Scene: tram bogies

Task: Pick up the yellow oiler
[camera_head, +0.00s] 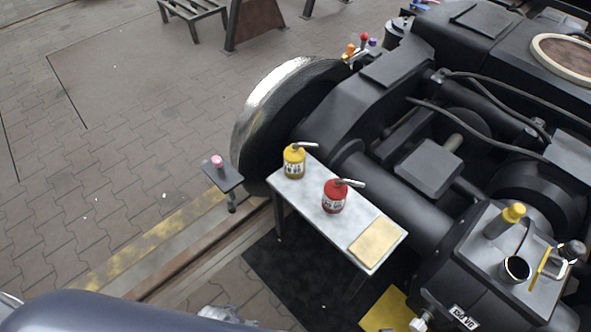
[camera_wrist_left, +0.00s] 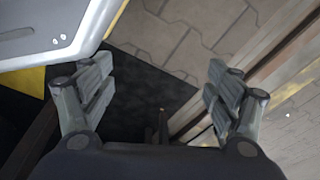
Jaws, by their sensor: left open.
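The yellow oiler (camera_head: 294,163) stands upright at the far left end of a small light-topped table (camera_head: 300,202) in the head view, its silver spout pointing right. A red oiler (camera_head: 334,197) stands beside it, nearer the table's middle. My left gripper (camera_wrist_left: 158,92) shows in the left wrist view with its fingers wide apart and nothing between them. It faces dark mat and paving; no oiler shows in that view. In the head view, only a blurred grey part at the bottom edge may belong to it. My right gripper is not in view.
A tan pad (camera_head: 377,240) lies on the table's near right end. The black bogie with its large wheel (camera_head: 283,115) stands close behind the table. A small stand with a pink-topped item (camera_head: 217,161) is left of it. Paved floor at left is open.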

